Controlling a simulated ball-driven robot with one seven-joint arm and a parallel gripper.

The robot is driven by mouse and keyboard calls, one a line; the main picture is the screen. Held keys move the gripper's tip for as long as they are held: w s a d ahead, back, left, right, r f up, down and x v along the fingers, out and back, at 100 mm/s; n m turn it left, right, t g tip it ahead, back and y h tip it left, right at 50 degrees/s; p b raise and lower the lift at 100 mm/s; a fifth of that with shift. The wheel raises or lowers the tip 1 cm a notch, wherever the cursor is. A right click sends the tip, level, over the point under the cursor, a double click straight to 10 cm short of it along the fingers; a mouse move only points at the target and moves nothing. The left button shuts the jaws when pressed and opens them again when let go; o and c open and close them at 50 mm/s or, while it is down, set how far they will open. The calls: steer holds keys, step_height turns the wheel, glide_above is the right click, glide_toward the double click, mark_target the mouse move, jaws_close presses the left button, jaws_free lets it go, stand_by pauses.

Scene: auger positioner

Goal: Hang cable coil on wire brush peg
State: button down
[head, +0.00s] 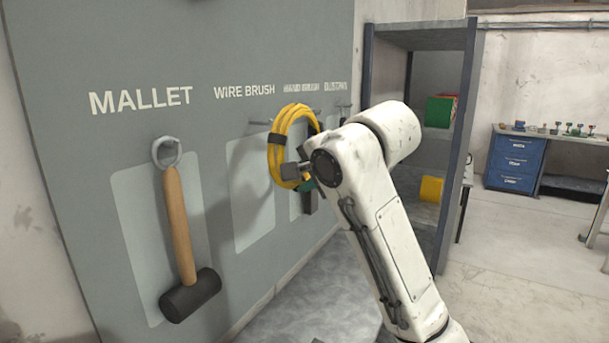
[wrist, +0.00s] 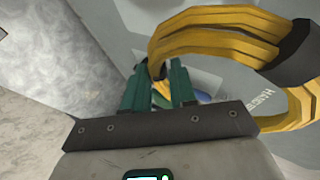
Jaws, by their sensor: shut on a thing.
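The yellow cable coil (head: 276,131) with dark bands is held upright in front of the tool board in the head view. In the wrist view the coil (wrist: 205,32) loops from the fingers to the right. My gripper (wrist: 156,82) has its green fingers shut on a strand of it; in the head view the gripper is mostly hidden by my arm. The wire brush peg (head: 260,122) sticks out under the "WIRE BRUSH" label, just left of the coil's upper part. I see no cable over its visible part. The pale wire brush outline (head: 250,190) below it is bare.
The mallet (head: 178,225) hangs at the left of the grey board (head: 60,130). More pegs (head: 343,106) and partly hidden tools are right of the coil. An open shelf (head: 420,38) stands behind my arm. A blue drawer cabinet (head: 515,162) is at the far right.

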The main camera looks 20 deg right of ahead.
steer(key=w+a+f, duration=0.1)
steer(key=w+a, duration=0.4)
steer(key=w, duration=0.2)
steer(key=shift+b, duration=0.4)
stand_by(0.8)
steer(key=shift+w+f, duration=0.15)
steer(key=shift+f, duration=0.05)
stand_by(0.5)
steer(key=c, duration=0.8)
jaws_free()
steer(key=shift+f, duration=0.15)
